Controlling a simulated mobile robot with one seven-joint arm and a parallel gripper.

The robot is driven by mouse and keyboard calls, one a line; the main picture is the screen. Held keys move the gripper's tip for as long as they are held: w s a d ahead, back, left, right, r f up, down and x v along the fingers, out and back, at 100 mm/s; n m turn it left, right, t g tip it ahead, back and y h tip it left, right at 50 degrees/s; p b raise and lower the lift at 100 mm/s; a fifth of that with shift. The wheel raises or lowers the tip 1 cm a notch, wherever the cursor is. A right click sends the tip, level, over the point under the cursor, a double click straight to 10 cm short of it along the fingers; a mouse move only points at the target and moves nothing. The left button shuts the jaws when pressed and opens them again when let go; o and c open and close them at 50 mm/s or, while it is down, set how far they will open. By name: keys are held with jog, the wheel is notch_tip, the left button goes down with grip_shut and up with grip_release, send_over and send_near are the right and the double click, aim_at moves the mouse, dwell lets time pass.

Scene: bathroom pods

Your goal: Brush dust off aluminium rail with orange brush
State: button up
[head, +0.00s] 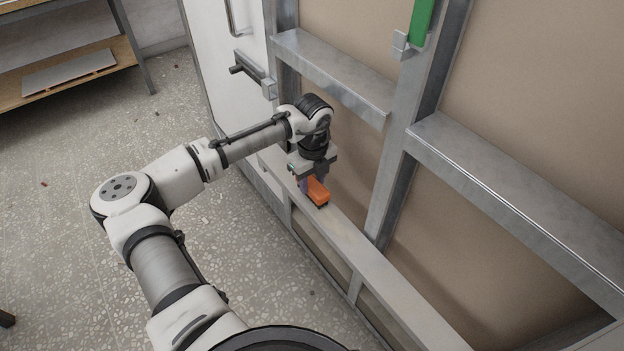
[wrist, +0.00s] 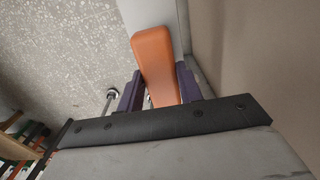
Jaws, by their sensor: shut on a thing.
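The orange brush (head: 317,190) is held in my gripper (head: 311,184), low over the lower aluminium rail (head: 358,245). In the wrist view the orange brush body (wrist: 155,62) sits between the two purple fingers of my gripper (wrist: 158,88), which are closed on it. The brush's dark underside is at or very near the rail's top; I cannot tell if it touches. The pale rail also shows behind the brush in the wrist view (wrist: 166,14). A faint tan patch, perhaps dust, lies on the rail right of the brush.
Metal uprights (head: 402,130) and higher cross rails (head: 520,215) stand against a brown panel (head: 535,95). A green object (head: 421,25) is at the top of one upright. A white door (head: 235,70) is left of the frame. A wooden shelf (head: 70,75) stands far left. The speckled floor is open.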

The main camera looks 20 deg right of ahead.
jog(key=shift+f, duration=0.6)
jog(key=shift+s, duration=0.1)
